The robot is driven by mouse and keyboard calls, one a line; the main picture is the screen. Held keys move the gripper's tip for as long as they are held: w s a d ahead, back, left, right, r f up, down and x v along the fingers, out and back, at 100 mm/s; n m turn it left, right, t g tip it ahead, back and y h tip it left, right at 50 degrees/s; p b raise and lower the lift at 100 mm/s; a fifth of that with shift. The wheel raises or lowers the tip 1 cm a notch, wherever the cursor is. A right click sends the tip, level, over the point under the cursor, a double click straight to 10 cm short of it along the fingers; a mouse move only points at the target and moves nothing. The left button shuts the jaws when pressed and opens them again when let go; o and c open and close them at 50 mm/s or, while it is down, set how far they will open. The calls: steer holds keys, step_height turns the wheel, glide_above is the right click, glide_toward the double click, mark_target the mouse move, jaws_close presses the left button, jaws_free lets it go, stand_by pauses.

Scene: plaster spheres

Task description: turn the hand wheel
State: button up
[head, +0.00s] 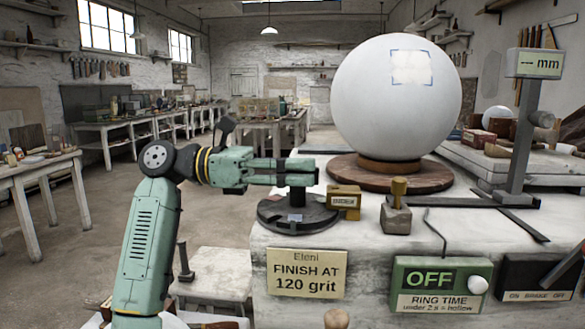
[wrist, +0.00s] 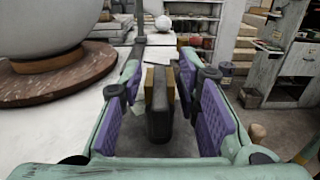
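A dark round disc (head: 292,214) with an upright dark post (head: 297,196) lies on the white bench top at its near left corner. It may be the hand wheel; I cannot tell for sure. My gripper (head: 314,171) reaches in level from the left at the top of the post. In the wrist view my gripper (wrist: 159,76) is open, its purple pads on either side of a dark upright piece (wrist: 160,112), with gaps showing. That piece looks like the post. The disc itself is hidden in the wrist view.
A large white sphere (head: 398,100) stands on a wooden turntable (head: 345,170) behind. A small labelled block (head: 344,203) and a brass-topped weight (head: 397,215) sit to the right. A grey gauge stand (head: 523,140) rises at far right. A stool (head: 212,272) stands below.

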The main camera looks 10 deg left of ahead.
steer(key=a, duration=1.2)
